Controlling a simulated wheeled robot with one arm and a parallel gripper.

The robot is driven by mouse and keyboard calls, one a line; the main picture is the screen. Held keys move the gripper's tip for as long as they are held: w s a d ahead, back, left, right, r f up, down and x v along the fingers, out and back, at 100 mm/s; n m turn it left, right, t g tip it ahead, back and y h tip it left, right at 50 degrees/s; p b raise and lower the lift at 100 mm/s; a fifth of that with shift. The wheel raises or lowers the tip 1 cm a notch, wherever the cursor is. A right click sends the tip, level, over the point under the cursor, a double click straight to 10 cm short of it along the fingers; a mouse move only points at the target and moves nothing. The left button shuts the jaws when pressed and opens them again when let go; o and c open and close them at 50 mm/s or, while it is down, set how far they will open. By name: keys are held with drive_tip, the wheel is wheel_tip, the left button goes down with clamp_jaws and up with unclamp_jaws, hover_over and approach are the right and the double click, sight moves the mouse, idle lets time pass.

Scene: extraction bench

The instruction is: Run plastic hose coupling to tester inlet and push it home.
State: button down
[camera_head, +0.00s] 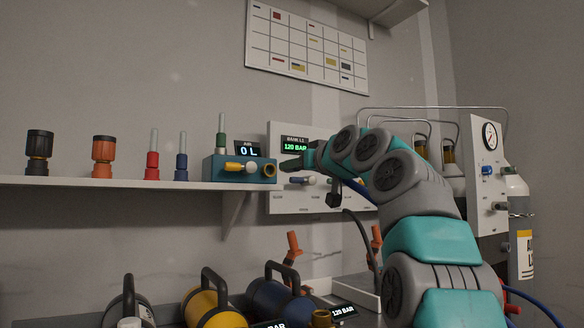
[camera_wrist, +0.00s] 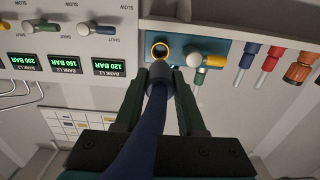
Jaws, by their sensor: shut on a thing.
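The tester is a teal box (camera_head: 225,178) on the shelf, with a small display reading 0 L and a valve handle (camera_head: 236,166) with a yellow grip. The wrist view shows its face (camera_wrist: 184,48) with a yellow-ringed inlet (camera_wrist: 160,49) whose dark opening is visible. My gripper (camera_wrist: 160,84) is shut on the grey hose coupling (camera_wrist: 160,72), with the blue hose (camera_wrist: 140,137) running back between the fingers. The coupling's front end appears just short of the ring and roughly in line with it; the exact gap cannot be told. In the head view my gripper (camera_head: 290,164) is right of the tester.
A wall panel (camera_head: 290,205) reading 120 BAR stands behind my arm. Several plugs and fittings, including an orange one (camera_head: 103,155), stand on the shelf (camera_head: 60,181) to the left. Cylinders, including a yellow one (camera_head: 200,307), lie below. A gauge cabinet (camera_head: 485,165) stands at right.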

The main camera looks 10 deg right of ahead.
drive_tip(key=shift+p+x, duration=0.95)
drive_tip(key=shift+x, duration=0.85)
drive_tip(key=shift+p+x, duration=0.45)
drive_tip(key=shift+x, duration=0.6)
drive_tip(key=shift+p+x, duration=0.85)
drive_tip(key=shift+x, duration=0.65)
drive_tip(key=shift+c, duration=2.1)
unclamp_jaws()
drive_tip(key=shift+f, duration=0.1)
